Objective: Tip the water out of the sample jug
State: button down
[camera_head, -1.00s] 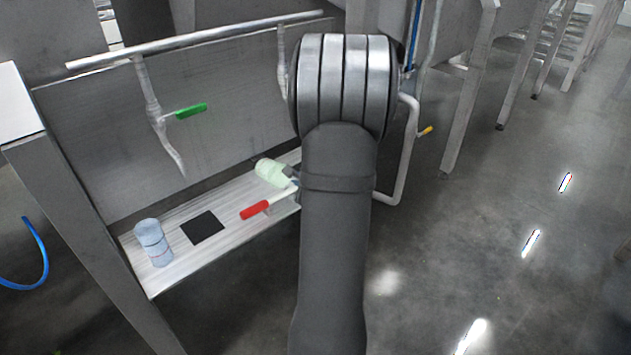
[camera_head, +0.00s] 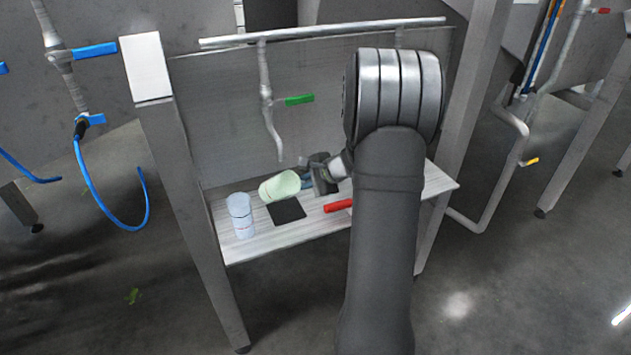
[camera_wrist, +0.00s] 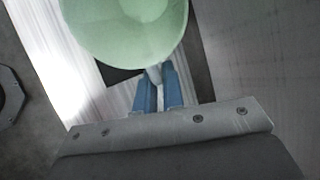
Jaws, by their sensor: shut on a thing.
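The pale green sample jug (camera_head: 280,185) is in my gripper over the shelf, near the back edge of the black square. It is tilted well over. It also fills the top of the wrist view (camera_wrist: 130,30), where its round wall shows close up. My gripper (camera_head: 310,181) is on the jug's right side. In the wrist view its blue fingers (camera_wrist: 158,90) are closed on a narrow pale part beside the jug, likely its handle. I cannot tell whether there is water in the jug or whether any is running out.
A light blue container (camera_head: 240,216) stands at the shelf's left end. The black square (camera_head: 287,211) lies bare on the pale shelf (camera_head: 265,241). A red handle (camera_head: 338,205) is at the right. A spout pipe with a green lever (camera_head: 299,100) hangs above, before the grey back panel.

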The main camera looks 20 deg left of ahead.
jog(key=r+h, duration=0.1)
jog(key=h, duration=0.2)
jog(key=r+g+h, duration=0.1)
jog(key=h, duration=0.2)
jog(key=a+r+h, duration=0.1)
jog(key=h, duration=0.2)
jog(key=shift+w+r+g, duration=0.1)
jog(key=shift+r+g, duration=0.15)
jog(key=shift+g, duration=0.05)
jog(key=shift+h, duration=0.3)
jog(key=shift+d, duration=0.1)
dwell(0.4)
